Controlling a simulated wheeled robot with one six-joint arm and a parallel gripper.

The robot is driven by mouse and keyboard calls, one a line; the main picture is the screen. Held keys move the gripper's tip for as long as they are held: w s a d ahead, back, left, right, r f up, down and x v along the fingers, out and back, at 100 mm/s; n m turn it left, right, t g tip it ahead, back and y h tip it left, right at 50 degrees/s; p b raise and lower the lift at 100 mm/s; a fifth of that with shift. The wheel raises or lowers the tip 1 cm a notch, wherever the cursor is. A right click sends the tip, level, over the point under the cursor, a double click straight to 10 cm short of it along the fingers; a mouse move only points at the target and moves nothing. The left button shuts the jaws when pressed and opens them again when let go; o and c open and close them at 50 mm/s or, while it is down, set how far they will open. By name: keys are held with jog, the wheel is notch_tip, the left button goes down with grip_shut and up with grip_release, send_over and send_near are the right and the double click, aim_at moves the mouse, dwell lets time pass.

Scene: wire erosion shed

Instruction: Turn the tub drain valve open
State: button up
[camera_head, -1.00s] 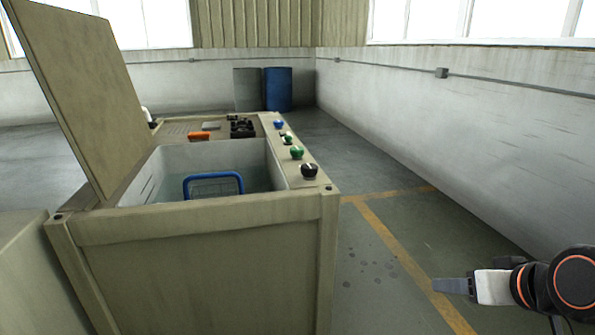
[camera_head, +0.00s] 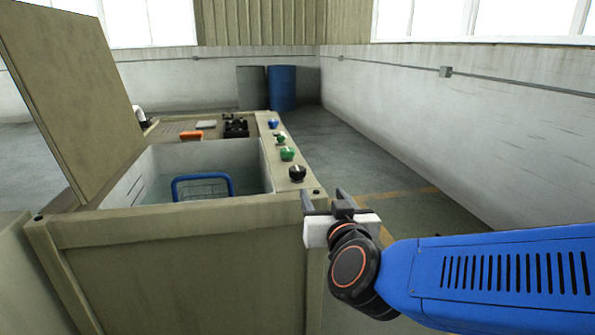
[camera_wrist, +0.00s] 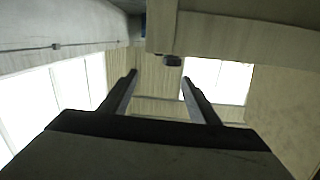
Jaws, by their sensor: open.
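A row of knobs lines the right rim of a beige machine with an open water tub (camera_head: 240,157). From near to far they are a black knob (camera_head: 297,173), a green knob (camera_head: 287,153), a small green knob (camera_head: 281,139) and a blue knob (camera_head: 273,124). I cannot tell which one is the drain valve. My gripper (camera_head: 322,193) is open and empty at the machine's near right corner, nearest the black knob and apart from it. In the upside-down wrist view, a dark knob (camera_wrist: 172,61) shows beyond the open fingers (camera_wrist: 158,78).
A raised beige lid (camera_head: 65,90) stands on the tub's left. A blue-framed basket (camera_head: 203,178) sits in the tub. An orange item (camera_head: 191,136) lies behind it. Clear floor runs between machine and right wall (camera_head: 480,150). A blue drum (camera_head: 283,88) stands far back.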

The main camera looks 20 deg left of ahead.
aim_at(298, 174)
jog(key=s+a+t+h, duration=0.1)
jog(key=s+a+t, duration=0.1)
jog(key=s+a, duration=0.15)
jog(key=x, duration=0.6)
jog(key=f+x, duration=0.1)
jog(key=x, duration=1)
jog(key=shift+w+a+f, duration=0.1)
jog(key=shift+w+f, duration=0.1)
jog(key=shift+w, duration=0.1)
jog(key=shift+c, duration=0.4)
jog(key=c, duration=1)
